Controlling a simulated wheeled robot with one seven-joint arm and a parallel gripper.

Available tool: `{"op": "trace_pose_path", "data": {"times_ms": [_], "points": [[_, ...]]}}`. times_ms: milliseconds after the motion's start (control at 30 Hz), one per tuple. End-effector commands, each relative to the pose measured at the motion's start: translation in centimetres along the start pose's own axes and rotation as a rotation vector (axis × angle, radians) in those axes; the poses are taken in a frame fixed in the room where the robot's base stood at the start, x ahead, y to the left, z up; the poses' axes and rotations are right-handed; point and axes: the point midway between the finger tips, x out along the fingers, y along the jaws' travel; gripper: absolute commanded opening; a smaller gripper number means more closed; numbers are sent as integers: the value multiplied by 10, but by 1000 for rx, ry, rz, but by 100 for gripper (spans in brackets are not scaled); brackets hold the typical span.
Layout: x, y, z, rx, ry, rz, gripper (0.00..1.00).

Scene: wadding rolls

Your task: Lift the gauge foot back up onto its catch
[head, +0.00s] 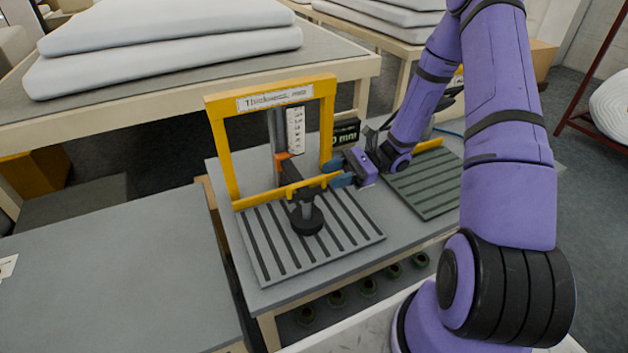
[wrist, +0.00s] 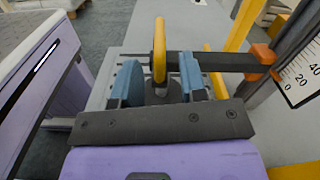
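The thickness gauge has a yellow frame (head: 331,110), a dark post and a white scale (head: 295,130). Its round black foot (head: 307,221) hangs from a dark arm (wrist: 225,62) low over the slatted plate; I cannot tell whether it touches. An orange collar (wrist: 263,54) joins arm and post near the low end of the scale (wrist: 300,72). My gripper (head: 336,172) is at the frame's right side. In the wrist view its blue fingers (wrist: 158,84) are open, with a yellow handle (wrist: 159,50) between them, apparently apart from both. The catch is not clearly distinguishable.
The slatted plate (head: 262,243) lies on a grey bench (head: 395,237). A green slatted panel (head: 425,185) is to the right, and a dark display (head: 346,133) stands behind. White wadding (head: 165,60) lies on the rear table.

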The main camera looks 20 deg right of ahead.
Motion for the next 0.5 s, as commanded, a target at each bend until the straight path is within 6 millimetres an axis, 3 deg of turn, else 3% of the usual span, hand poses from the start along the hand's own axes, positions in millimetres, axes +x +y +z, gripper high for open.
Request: {"op": "trace_pose_path", "data": {"times_ms": [200,500], "points": [[36,0,0,1,0,2,39],[55,0,0,-1,1,0,39]]}}
